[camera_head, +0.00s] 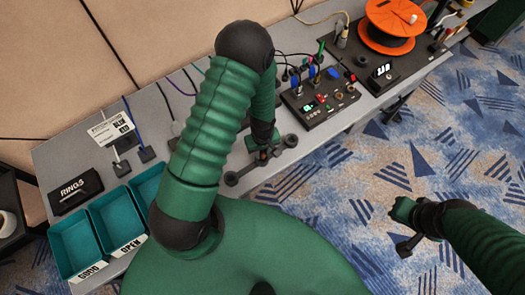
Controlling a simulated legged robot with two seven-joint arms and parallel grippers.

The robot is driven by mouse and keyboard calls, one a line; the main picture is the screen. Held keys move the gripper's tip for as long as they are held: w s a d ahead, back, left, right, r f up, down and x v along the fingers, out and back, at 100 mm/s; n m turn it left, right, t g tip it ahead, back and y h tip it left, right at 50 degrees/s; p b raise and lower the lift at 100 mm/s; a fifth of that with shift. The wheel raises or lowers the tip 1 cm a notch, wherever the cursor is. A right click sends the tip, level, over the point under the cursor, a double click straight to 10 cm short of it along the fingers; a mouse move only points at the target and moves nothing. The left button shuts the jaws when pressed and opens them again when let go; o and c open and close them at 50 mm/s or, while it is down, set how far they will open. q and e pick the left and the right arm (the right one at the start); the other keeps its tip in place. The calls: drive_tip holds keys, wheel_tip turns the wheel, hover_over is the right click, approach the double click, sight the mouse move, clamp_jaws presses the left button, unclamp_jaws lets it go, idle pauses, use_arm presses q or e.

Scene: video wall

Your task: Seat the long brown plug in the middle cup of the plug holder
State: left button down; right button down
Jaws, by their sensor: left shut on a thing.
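The plug holder (233,178) is a dark bar with round cups, lying slantwise near the front edge of the grey table. My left gripper (264,151) points down over the middle of the holder and is shut on the long brown plug (264,156). Only a small brownish part of the plug shows; the gripper hides the rest. The middle cup is mostly hidden too, so I cannot tell whether the plug is in it or above it. My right gripper (400,228) is away to the right, over the carpet, and holds nothing that I can make out.
A black control box (322,108) with plugs and cables stands right of the holder. Behind it is an orange reel (393,22). Teal bins (82,246) labelled GOOD and OPEN and a black RINGS box (76,191) are at left. Carpet lies beyond the table's front edge.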

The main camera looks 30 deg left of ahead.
use_arm(q)
drive_tip(key=shift+f, duration=0.25)
idle(0.3)
drive_tip(key=shift+f+b, duration=0.3)
drive_tip(key=shift+b, duration=0.05)
drive_tip(key=c, duration=1.1)
unclamp_jaws()
wheel_tip(320, 180, up, 17)
drive_tip(key=shift+f, duration=0.15)
